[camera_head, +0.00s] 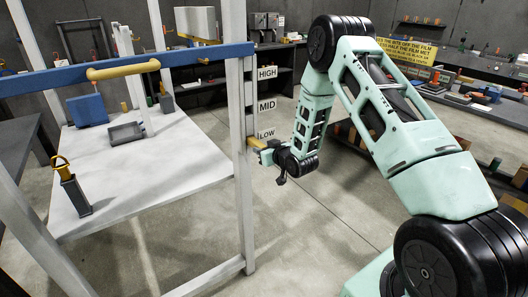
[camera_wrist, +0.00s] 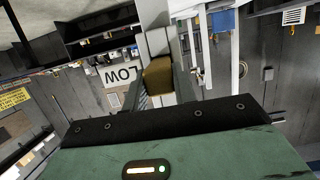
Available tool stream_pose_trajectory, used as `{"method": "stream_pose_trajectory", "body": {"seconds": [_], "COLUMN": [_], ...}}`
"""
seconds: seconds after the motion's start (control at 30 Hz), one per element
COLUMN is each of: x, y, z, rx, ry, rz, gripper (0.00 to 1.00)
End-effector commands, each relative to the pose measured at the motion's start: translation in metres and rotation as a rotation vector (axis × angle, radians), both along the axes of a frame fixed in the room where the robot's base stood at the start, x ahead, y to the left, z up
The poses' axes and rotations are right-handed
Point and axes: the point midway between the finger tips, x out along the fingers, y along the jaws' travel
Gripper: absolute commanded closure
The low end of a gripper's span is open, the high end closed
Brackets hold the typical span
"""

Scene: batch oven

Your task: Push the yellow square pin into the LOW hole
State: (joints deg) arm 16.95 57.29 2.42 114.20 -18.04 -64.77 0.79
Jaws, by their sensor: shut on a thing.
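The yellow square pin (camera_head: 256,143) is at the pale post (camera_head: 241,190), just under the LOW label (camera_head: 266,134). Its left end is at the post's face; I cannot tell whether the tip is in the hole. The MID (camera_head: 267,106) and HIGH (camera_head: 267,73) labels are above. My gripper (camera_head: 266,153) is right of the post, shut on the pin. In the wrist view the pin (camera_wrist: 158,80) sits between my fingers, ahead of the post (camera_wrist: 158,42), with the LOW label (camera_wrist: 121,75) upside down beside it. The LOW hole itself is hidden.
A blue rail (camera_head: 190,57) with a yellow handle (camera_head: 123,69) joins the post. Behind is a white table (camera_head: 150,170) with a grey tray (camera_head: 125,133), a blue block (camera_head: 87,110) and a dark holder (camera_head: 75,195). Floor right of the post is clear.

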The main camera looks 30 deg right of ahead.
Motion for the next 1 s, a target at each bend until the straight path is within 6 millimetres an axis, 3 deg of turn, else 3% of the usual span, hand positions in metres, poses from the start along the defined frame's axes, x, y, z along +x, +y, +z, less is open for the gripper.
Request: {"method": "stream_pose_trajectory", "body": {"seconds": [0.5, 0.53, 0.6, 1.0], "x": [0.013, 0.012, 0.012, 0.005], "y": [0.001, 0.001, 0.001, 0.000], "z": [0.000, 0.001, 0.001, 0.001], "rx": [0.000, 0.000, 0.000, 0.000], "ry": [-0.002, -0.001, -0.001, 0.000], "rz": [0.000, 0.000, 0.000, 0.000], "gripper": [1.00, 0.65, 0.48, 0.48]}}
